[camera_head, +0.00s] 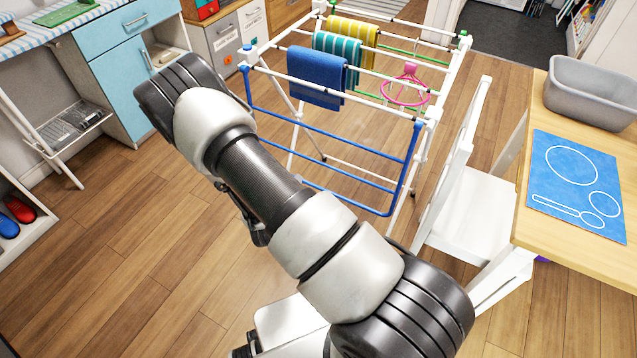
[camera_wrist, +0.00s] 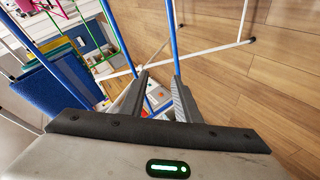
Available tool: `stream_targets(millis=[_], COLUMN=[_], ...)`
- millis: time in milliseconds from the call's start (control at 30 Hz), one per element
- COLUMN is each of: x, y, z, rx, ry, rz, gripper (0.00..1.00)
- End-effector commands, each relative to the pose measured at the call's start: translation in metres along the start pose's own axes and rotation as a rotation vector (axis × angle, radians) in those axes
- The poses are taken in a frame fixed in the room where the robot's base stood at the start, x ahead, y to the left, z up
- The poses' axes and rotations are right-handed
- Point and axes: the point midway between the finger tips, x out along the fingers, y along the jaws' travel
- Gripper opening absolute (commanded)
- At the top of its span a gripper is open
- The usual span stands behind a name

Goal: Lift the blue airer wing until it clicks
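The white airer (camera_head: 437,75) stands in the upper middle of the head view. Its blue wing (camera_head: 404,170) hangs down on the near side, below the top rails. In the wrist view, blue bars of the wing (camera_wrist: 171,35) run down towards my gripper (camera_wrist: 160,76), one towards each fingertip. My gripper is open, with a clear gap between its fingers and nothing held. I cannot tell whether either finger touches a bar. In the head view my arm hides most of the gripper and part of the wing.
Blue (camera_head: 317,75), teal-striped (camera_head: 338,50) and yellow-striped towels hang on the airer, with a pink hanger (camera_head: 405,85). A white chair (camera_head: 470,190) and a table (camera_head: 575,245) stand right. A blue cabinet (camera_head: 125,65) stands upper left. Floor at lower left is clear.

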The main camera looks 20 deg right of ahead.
Motion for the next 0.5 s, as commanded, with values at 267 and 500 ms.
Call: stream_targets(millis=[267,500], x=[0.024,0.027], y=[-0.043,-0.043], z=[0.105,0.119], rx=[-0.385,-0.478], ry=[0.096,0.133], rz=[0.241,0.303], gripper=[0.29,0.29])
